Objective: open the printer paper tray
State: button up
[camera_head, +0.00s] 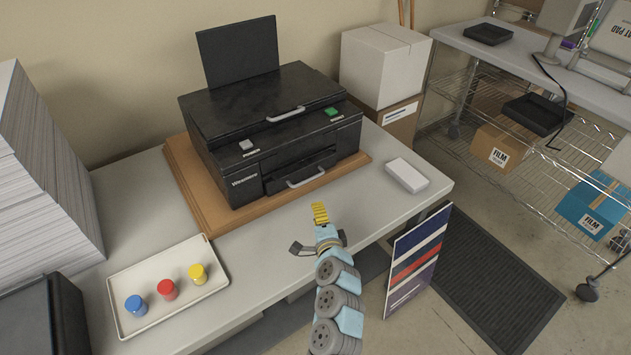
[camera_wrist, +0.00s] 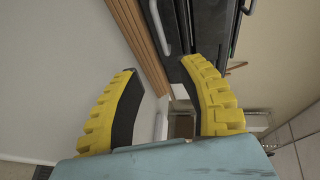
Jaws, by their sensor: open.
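A black printer (camera_head: 275,130) stands on a wooden board on the grey table. Its paper tray (camera_head: 300,173) is low on the front, with a curved silver handle (camera_head: 306,177); the tray looks shut. A second silver handle (camera_head: 286,114) is higher up, near the lid. My gripper (camera_head: 320,213) is in front of the printer, apart from it and a little toward the table's front edge. In the wrist view its yellow fingers (camera_wrist: 165,105) are spread with nothing between them. The printer front (camera_wrist: 205,30) and a silver handle (camera_wrist: 184,28) show beyond the fingertips.
The wooden board (camera_head: 205,200) sticks out around the printer. A white box (camera_head: 406,175) lies right of it. A tray (camera_head: 130,318) with blue, red and yellow jars is at the front left. Paper stacks (camera_head: 40,180) stand left, cartons (camera_head: 383,65) at the back right. Table before the printer is clear.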

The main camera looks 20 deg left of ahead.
jog(key=b, duration=0.1)
send_near(308, 181)
jog(key=x, duration=0.2)
jog(key=shift+b+x, duration=0.35)
jog(key=shift+x, duration=0.6)
jog(key=shift+w+a+f, duration=0.1)
jog(key=shift+w+a, duration=0.1)
jog(key=shift+w, duration=0.05)
jog(key=shift+b+x, duration=1.15)
jog(key=shift+x, duration=0.6)
jog(key=shift+w+a+f+b, duration=0.15)
jog(key=shift+w+a+b, duration=0.1)
jog(key=shift+w+b, duration=0.35)
jog(key=shift+w+a+f+b, duration=0.2)
jog(key=shift+w+a+b, duration=0.05)
jog(key=shift+b, duration=0.1)
jog(key=shift+w+a+r, duration=0.1)
jog(key=shift+w+r, duration=0.05)
jog(key=shift+w, duration=0.15)
